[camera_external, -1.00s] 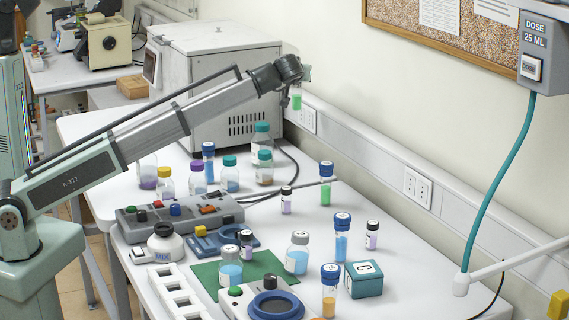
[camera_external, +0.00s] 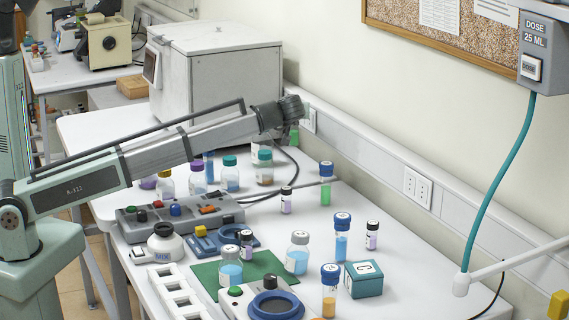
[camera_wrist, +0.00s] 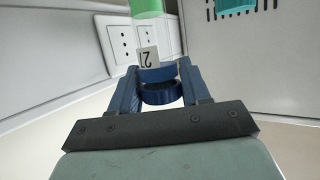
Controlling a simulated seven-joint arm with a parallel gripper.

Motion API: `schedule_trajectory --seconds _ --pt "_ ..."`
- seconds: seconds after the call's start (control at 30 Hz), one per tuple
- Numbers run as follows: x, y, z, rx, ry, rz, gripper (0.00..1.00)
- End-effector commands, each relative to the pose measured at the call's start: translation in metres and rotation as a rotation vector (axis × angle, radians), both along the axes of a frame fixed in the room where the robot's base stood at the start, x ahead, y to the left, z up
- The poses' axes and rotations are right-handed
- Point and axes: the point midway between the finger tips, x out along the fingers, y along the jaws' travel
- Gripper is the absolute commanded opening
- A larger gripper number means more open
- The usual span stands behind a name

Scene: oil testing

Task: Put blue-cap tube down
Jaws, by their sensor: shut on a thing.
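My gripper (camera_wrist: 160,88) is shut on the blue cap of a tube (camera_wrist: 148,58) with green liquid and a white numbered label. The cap sits between both fingers in the wrist view. In the external view, the green part of this tube (camera_external: 294,138) shows just below my gripper, at the back of the table near the wall. The arm's end hides its cap there. I cannot tell whether its bottom touches the table. Other blue-cap tubes stand upright: one with green liquid (camera_external: 326,192), one with blue (camera_external: 341,245), one with orange (camera_external: 329,300), and one partly behind my arm (camera_external: 209,168).
A white box-shaped machine (camera_external: 235,80) stands behind my arm. A wall socket (camera_external: 309,119) is close to the held tube. Several capped bottles, such as a teal-capped one (camera_external: 264,168), stand near the arm's end. A control box (camera_external: 180,216) and cable lie in front.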

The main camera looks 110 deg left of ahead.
Motion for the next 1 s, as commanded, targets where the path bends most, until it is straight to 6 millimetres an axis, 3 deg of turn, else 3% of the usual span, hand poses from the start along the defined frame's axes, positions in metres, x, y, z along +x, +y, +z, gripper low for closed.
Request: schedule_trajectory --seconds 0.2,0.7,1.0 --pt "-0.001 -0.001 -0.036 -0.001 0.002 -0.001 0.16" --pt "0.0 0.0 -0.085 0.0 0.001 0.0 0.16" --pt "0.0 0.0 -0.087 0.0 -0.001 0.0 0.16"
